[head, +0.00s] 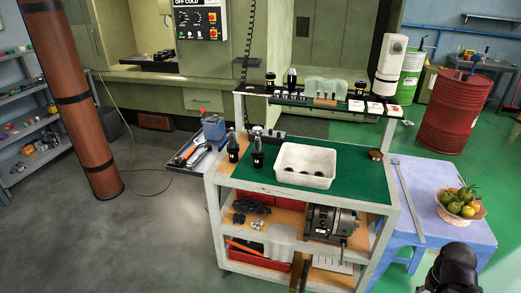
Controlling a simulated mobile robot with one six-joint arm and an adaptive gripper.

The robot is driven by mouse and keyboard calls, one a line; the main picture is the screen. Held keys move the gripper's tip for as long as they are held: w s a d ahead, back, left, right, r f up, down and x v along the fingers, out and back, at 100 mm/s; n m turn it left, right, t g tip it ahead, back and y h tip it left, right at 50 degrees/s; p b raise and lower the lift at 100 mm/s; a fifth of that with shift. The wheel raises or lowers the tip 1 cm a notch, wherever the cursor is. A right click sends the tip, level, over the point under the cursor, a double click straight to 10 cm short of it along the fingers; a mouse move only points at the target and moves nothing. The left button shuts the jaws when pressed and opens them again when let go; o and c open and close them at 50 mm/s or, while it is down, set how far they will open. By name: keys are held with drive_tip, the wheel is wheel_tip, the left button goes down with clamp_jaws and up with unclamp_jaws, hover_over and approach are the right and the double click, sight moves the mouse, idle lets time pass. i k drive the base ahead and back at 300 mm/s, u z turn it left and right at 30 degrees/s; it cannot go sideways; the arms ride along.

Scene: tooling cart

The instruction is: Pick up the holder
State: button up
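Two dark bottle-shaped tool holders, a left one (233,147) and a right one (257,151), stand upright on the green top of the tooling cart (345,186), near its left edge. More dark holders stand on the raised rack, one at its left (270,82) and a taller one (292,78) beside it. Which holder is meant is unclear. My gripper (454,270) seems to be the black shape at the bottom right, cut off by the frame, far from the holders. Its fingers cannot be made out.
A blue table (432,205) with a fruit basket (461,212) adjoins the cart's right side. A tool tray (185,156) lies to the left. A brown column (80,110) stands further left. A red barrel (455,112) stands behind. The grey floor at lower left is clear.

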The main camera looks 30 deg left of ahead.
sight(257, 152)
drive_tip(key=u, duration=0.35)
drive_tip(key=i, duration=0.8)
drive_tip(key=u, duration=0.35)
